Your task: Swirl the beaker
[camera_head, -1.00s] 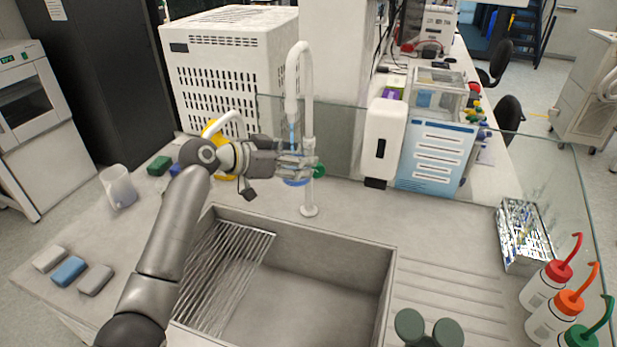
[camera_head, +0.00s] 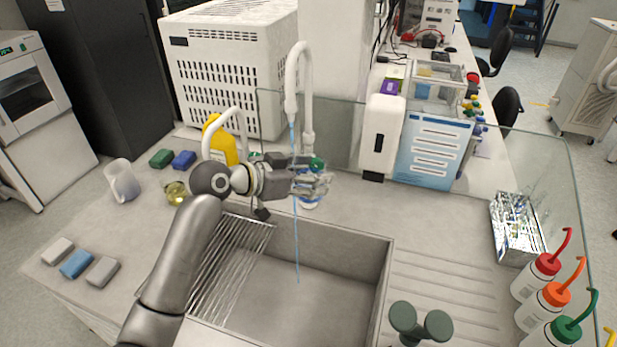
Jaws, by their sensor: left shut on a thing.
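My left gripper (camera_head: 318,184) is over the back edge of the sink, just right of the water stream (camera_head: 297,235). It is shut on a clear glass beaker (camera_head: 324,180), which is small and partly hidden by the fingers. I cannot tell the beaker's tilt or how much liquid is in it. The white tap (camera_head: 291,80) stands behind the gripper, and its stream falls into the sink basin (camera_head: 320,285). My right gripper is not in view.
A cloudy plastic beaker (camera_head: 122,181) and a small vessel of yellow liquid (camera_head: 176,193) stand left of my arm. A metal rack (camera_head: 225,260) lies in the sink's left side. Wash bottles (camera_head: 545,305) stand at the right. The ribbed drainboard (camera_head: 450,280) is mostly clear.

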